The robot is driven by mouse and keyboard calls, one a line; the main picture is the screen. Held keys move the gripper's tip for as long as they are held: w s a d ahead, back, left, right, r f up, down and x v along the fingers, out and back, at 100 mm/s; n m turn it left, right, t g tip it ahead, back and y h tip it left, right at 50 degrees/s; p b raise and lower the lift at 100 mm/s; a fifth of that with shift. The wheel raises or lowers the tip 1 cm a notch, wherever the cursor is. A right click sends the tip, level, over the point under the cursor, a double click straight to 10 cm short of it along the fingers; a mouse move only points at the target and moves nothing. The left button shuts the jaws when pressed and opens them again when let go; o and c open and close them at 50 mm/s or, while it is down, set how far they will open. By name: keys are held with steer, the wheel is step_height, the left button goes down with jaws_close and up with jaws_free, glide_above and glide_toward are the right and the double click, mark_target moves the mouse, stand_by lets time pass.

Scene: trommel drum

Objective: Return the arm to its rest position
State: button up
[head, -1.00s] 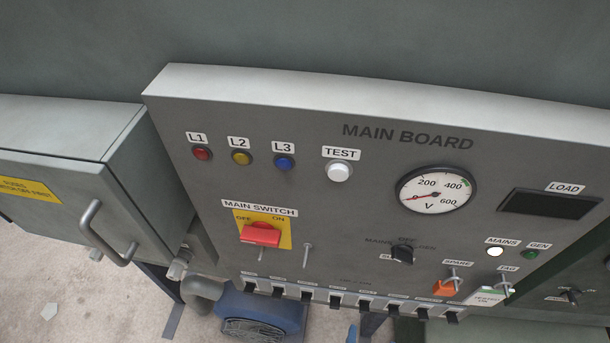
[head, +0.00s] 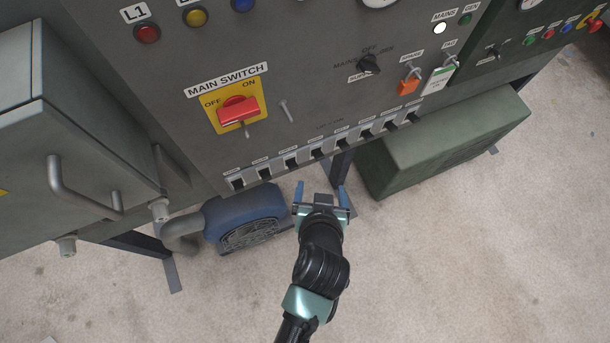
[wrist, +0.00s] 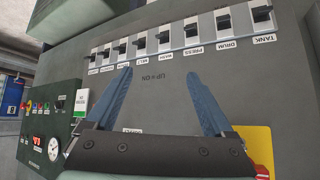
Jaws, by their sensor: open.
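My gripper (head: 320,188) is open and empty in the head view, below the row of breakers on the main board (head: 310,90). Its two blue fingers (wrist: 160,95) stand apart in the wrist view, with the grey board face and the breaker row (wrist: 180,38) beyond them. No object lies between the fingers. My dark arm reaches up from the bottom of the head view. The red main switch (head: 238,110) on its yellow plate is to the upper left of the gripper.
A blue motor-like unit (head: 245,218) sits left of the gripper, and a green box (head: 445,145) to the right. A grey cabinet (head: 70,140) with a protruding handle (head: 82,195) is at the left. Bare floor (head: 470,260) is open at the lower right.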

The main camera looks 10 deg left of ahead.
steer(key=shift+a, duration=0.1)
steer(key=w+d+r+t+h, duration=0.1)
steer(key=w+d+r+t, duration=0.3)
steer(key=r, duration=0.6)
steer(key=w+a+r+t, duration=0.1)
steer(key=w+r, duration=0.4)
steer(key=r, duration=0.4)
steer(key=w+d+r+t+h, duration=0.1)
steer(key=w+d+r+t, duration=0.3)
steer(key=r, duration=0.6)
steer(key=a+r+n+t, duration=0.1)
steer(key=a+r+t, duration=0.1)
steer(key=r, duration=0.7)
steer(key=a+r+t, duration=0.2)
steer(key=a+r, duration=0.1)
steer(key=r, duration=0.7)
steer(key=s+a+r+t, duration=0.1)
steer(key=s+r+t, duration=0.1)
steer(key=s+r, duration=0.3)
steer(key=s+a+r+m+t+y, duration=0.1)
steer(key=s+r+t, duration=0.2)
steer(key=r, duration=0.9)
steer(key=shift+s+b, duration=0.4)
steer(key=shift+s, duration=0.65)
